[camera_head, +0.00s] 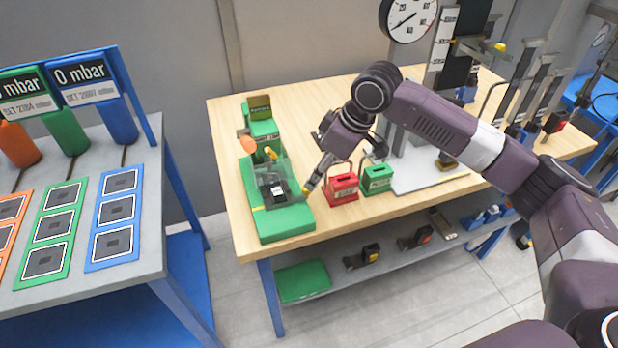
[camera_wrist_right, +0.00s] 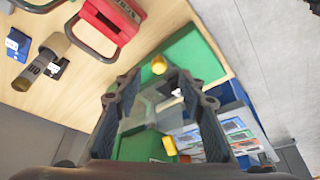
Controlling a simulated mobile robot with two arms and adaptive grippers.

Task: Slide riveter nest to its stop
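The green riveter (camera_head: 285,220) stands on the left end of the wooden table. A dark nest (camera_head: 272,187) with a white-marked piece sits on its base, partly behind a clear shield. My right gripper (camera_head: 318,174) is just to the right of the nest, pointing down at a yellow knob (camera_head: 305,190). In the right wrist view the fingers (camera_wrist_right: 165,110) are apart, with the clear shield and green base beyond them. Two yellow knobs (camera_wrist_right: 158,65) show there, the other low between the fingers (camera_wrist_right: 169,145). Contact cannot be told. My left gripper is out of view.
A red box (camera_head: 342,188) and a green box (camera_head: 377,180) with handles stand close to the right of the riveter. A grey plate (camera_head: 425,178) lies beyond them. A separate bench (camera_head: 150,225) with mats is at left, across a gap.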

